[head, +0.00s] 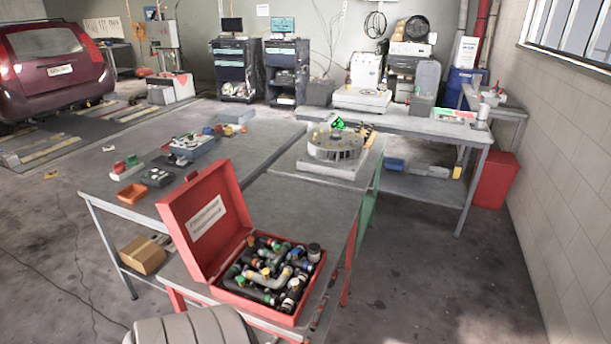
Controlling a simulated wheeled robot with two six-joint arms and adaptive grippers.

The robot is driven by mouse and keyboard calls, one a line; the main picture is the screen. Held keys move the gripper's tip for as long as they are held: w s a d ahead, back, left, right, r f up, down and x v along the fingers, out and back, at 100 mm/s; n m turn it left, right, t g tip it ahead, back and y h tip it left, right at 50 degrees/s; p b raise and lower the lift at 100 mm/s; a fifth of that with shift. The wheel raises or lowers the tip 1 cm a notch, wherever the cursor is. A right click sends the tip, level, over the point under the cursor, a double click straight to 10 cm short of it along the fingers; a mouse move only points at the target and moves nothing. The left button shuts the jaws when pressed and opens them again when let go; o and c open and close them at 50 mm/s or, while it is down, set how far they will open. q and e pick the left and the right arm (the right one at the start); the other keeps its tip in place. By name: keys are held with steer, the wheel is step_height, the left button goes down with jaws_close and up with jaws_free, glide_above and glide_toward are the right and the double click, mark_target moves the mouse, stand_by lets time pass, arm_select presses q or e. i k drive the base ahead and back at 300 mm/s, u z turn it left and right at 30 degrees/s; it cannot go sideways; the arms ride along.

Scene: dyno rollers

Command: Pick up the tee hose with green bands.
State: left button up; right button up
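An open red case (316,283) stands on the near end of the workbench, its lid raised at the left. Several hoses and fittings lie crowded inside. Green bands show on some of them, including a dark grey hose (250,291) along the near left side. The pieces overlap and are small, so I cannot tell which one is the tee hose with green bands. A light grey curved hose (272,280) with a yellow part lies over the middle of the pile. Neither of my grippers is in view.
A round clear-walled device (335,146) sits on a base farther back on the bench. The left table (120,198) holds trays and small parts, including an orange bin (132,193). Open floor (440,275) lies right of the bench. A red car (52,68) is at far left.

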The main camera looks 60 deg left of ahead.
mark_target(277, 255)
steer(key=i, duration=1)
steer(key=u, duration=2.3)
